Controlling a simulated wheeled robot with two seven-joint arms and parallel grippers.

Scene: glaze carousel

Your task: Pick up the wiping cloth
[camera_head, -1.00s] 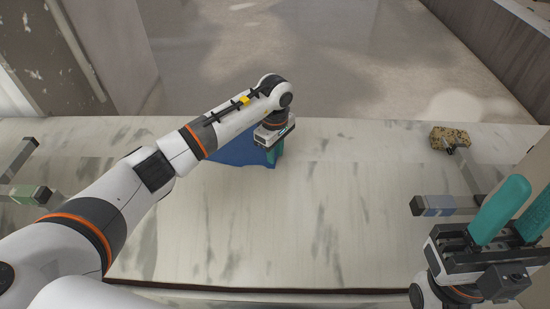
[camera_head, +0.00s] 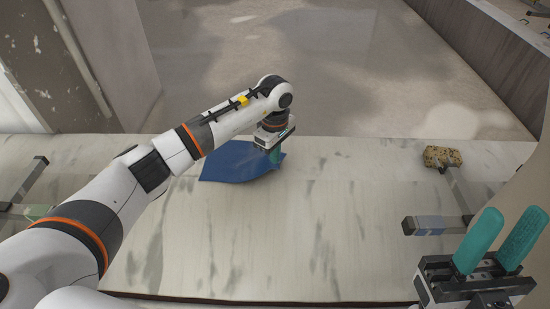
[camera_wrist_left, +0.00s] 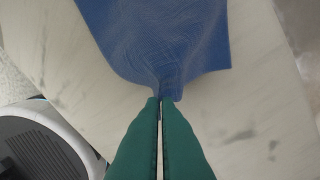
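The blue wiping cloth (camera_head: 238,163) is near the far edge of the pale marbled table (camera_head: 330,220), partly behind my left arm. My left gripper (camera_head: 275,155) points down at the cloth's right part. In the left wrist view, the green fingertips (camera_wrist_left: 160,100) are nearly together on a gathered edge of the cloth (camera_wrist_left: 165,40), which fans out beyond them. Whether the cloth is clear of the tabletop is hard to tell. My right gripper (camera_head: 494,242) is at the lower right, its teal fingers apart and empty.
A speckled tan block (camera_head: 442,157) sits at the right on a metal arm. A grey-blue block (camera_head: 430,225) is on a nearer bar. Another metal frame with a green part (camera_head: 38,211) stands at the left. The table's middle is clear.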

